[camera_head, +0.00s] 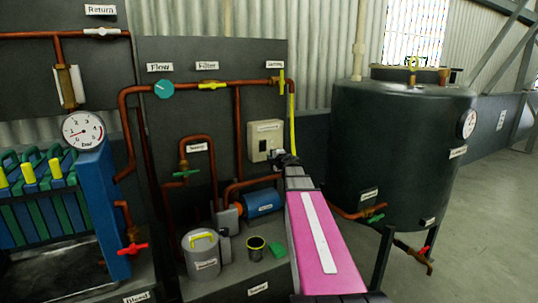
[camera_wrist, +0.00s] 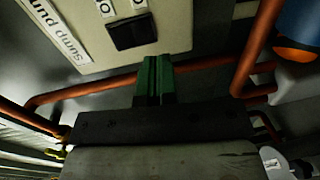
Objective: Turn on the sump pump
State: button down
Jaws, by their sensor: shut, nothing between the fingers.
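A cream switch box (camera_head: 258,145) is fixed to the dark panel, left of and behind my gripper in the head view. In the wrist view the box (camera_wrist: 90,40) shows close up and turned over, with a label partly reading "sump pump" and a black rocker switch (camera_wrist: 132,32). My gripper (camera_wrist: 154,62) is shut and empty; its green fingertips lie at the box's edge, just beside the switch in the picture. I cannot tell whether they touch. In the head view my gripper (camera_head: 277,156) is small and dark. The rocker's position is unclear.
A blue motor (camera_head: 262,202) and copper pipes (camera_head: 252,182) lie below the box. A yellow-handled grey canister (camera_head: 201,255) and a small dark cup (camera_head: 256,248) stand in front. A big dark tank (camera_head: 395,150) stands at right. Open floor lies beyond it.

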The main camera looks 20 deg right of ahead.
jog(key=f+v, duration=0.1)
jog(key=v, duration=0.6)
jog(key=shift+s+f, duration=0.25)
jog(key=shift+f, duration=0.15)
jog(key=s+a+f+m+g+h, duration=0.2)
jog(key=s+f+m+g+h, duration=0.15)
jog(key=f+m, duration=0.45)
jog(key=s+a+f+m+g+h, duration=0.1)
jog(key=s+f+m+g+h, duration=0.3)
jog(key=f+m, duration=0.45)
jog(key=s+a+f+m+g+y, duration=0.2)
jog(key=s+a+f+g, duration=0.2)
jog(key=s+a, duration=0.3)
jog(key=s+a+f+m+g+y, duration=0.1)
jog(key=s+a+f+g+y, duration=0.1)
jog(key=s+a+f+g, duration=0.2)
jog(key=s+a+f, duration=0.3)
jog(key=s+a, duration=0.1)
jog(key=s, duration=0.3)
jog(key=shift+m+g, duration=0.35)
